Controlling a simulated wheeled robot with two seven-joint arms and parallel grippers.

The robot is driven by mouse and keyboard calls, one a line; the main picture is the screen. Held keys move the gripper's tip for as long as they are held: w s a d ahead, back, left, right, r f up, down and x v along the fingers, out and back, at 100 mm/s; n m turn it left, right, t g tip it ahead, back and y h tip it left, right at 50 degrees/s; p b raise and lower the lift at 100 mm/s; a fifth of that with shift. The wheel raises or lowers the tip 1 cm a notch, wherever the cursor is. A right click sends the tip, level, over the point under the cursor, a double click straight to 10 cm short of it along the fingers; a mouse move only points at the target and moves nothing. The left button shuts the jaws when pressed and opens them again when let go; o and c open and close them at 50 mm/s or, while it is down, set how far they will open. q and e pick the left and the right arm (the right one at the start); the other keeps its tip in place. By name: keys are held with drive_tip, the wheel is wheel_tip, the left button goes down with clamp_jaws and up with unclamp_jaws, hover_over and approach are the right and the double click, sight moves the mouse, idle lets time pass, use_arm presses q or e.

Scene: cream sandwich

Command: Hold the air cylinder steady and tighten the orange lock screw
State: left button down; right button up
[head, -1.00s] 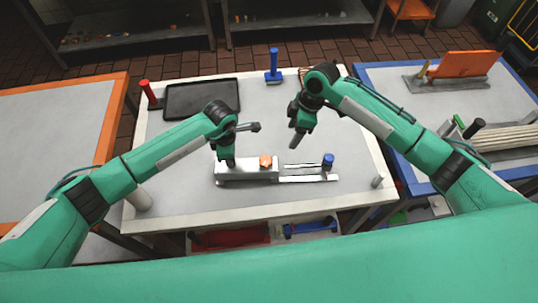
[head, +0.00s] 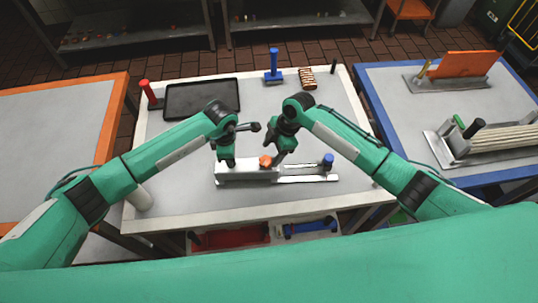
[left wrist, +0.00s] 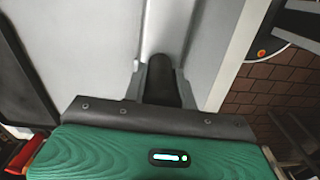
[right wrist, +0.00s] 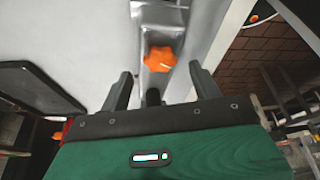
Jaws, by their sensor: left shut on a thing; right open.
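The air cylinder (head: 235,178) is a long pale metal body lying across the middle of the near part of the table. The orange lock screw (head: 265,161) is a lobed knob on its top; it also shows in the right wrist view (right wrist: 160,58). My left gripper (head: 227,161) is shut on the cylinder near its left end, and its fingers hide the gripped part. My right gripper (head: 276,160) is open and empty, close beside the screw. In the right wrist view its fingers (right wrist: 161,85) stand apart, with the screw just beyond the tips.
A blue knob (head: 328,159) stands at the fixture's right end. A black tray (head: 185,115), a red-handled tool (head: 148,92), a blue stamp-like tool (head: 273,70) and a striped pastry (head: 307,78) lie at the back. Red and blue bins sit below the front edge.

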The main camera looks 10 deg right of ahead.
sight(266, 162)
drive_tip(key=shift+x, duration=1.45)
drive_tip(key=shift+c, duration=0.4)
drive_tip(key=c, duration=0.9)
